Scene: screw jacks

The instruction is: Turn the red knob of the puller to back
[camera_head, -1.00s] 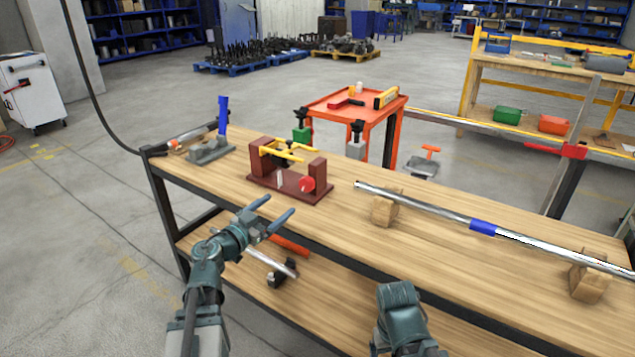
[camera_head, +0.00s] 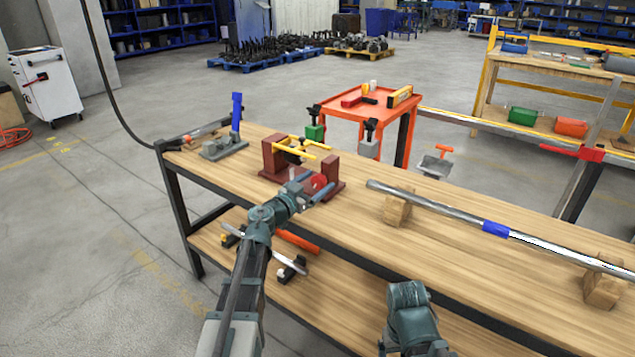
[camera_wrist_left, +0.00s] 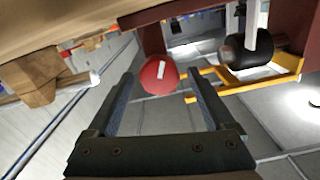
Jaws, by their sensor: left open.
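The puller (camera_head: 273,155) stands on the wooden workbench, with dark red uprights on a base and a yellow frame on top. Its red knob (camera_head: 320,182) is on the right upright, on the side facing me, partly hidden by my gripper. In the left wrist view the round red knob (camera_wrist_left: 156,76) carries a white mark and shows between the two fingertips. My left gripper (camera_head: 321,181) is open, its fingers pointing at the knob. Whether the fingers touch the knob I cannot tell. Its open jaws also show in the left wrist view (camera_wrist_left: 160,82).
A grey device with a blue handle (camera_head: 237,112) stands at the bench's left end. A long metal bar (camera_head: 440,207) lies on wooden blocks to the right. An orange cart (camera_head: 345,103) stands behind. The bench front between is clear.

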